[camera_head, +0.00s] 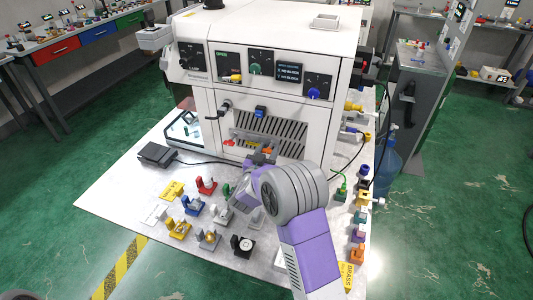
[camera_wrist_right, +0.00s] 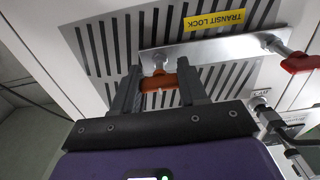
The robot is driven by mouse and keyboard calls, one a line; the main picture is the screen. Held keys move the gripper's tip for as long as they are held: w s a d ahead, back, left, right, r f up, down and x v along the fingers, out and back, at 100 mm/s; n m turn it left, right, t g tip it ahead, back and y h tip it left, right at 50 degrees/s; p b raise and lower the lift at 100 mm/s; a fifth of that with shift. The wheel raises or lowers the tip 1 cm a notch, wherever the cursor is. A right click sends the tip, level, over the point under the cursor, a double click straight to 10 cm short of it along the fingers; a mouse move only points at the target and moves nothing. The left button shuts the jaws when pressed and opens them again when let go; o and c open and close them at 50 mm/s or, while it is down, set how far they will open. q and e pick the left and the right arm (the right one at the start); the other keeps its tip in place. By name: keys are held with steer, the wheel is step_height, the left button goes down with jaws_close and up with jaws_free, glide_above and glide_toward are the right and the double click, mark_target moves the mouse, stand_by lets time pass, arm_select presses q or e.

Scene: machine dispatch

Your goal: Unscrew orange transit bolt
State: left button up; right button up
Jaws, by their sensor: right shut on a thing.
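The orange transit bolt (camera_wrist_right: 158,80) is a T-shaped orange handle with a silver shank, seated at the left end of a metal bar (camera_wrist_right: 215,50) on the machine's slotted panel. A yellow "TRANSIT LOCK" label (camera_wrist_right: 214,20) is above the bar. My right gripper (camera_wrist_right: 160,84) has one finger on each side of the orange handle and is shut on it. In the head view, my right gripper (camera_head: 262,158) is at the lower front of the white machine (camera_head: 258,85), where the wrist partly hides the bolt. My left gripper is not in view.
A red handle (camera_wrist_right: 300,62) is at the bar's other end. Several small coloured fixtures, including a red one (camera_head: 206,186), stand on the white table (camera_head: 115,190) below my arm. A black pedal box (camera_head: 157,154) and its cable are left.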

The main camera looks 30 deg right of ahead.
steer(key=shift+r+n+p, duration=0.2)
steer(key=shift+n+p, duration=1.7)
steer(key=shift+p, duration=0.5)
steer(key=shift+f+n+p, duration=0.1)
steer(key=shift+n+p, duration=0.35)
steer(key=shift+n, duration=0.15)
steer(key=shift+f, duration=0.1)
steer(key=n+p, duration=0.1)
steer(key=p, duration=0.1)
steer(key=n+p, duration=0.1)
steer(key=n, duration=0.1)
steer(key=shift+r+n+p, duration=0.2)
steer(key=shift+n+p, duration=0.1)
steer(key=shift+p, duration=0.1)
steer(key=shift+f+n+p, duration=0.1)
steer(key=shift+n+p, duration=0.3)
steer(key=shift+n, duration=0.3)
steer(key=shift+f, duration=0.1)
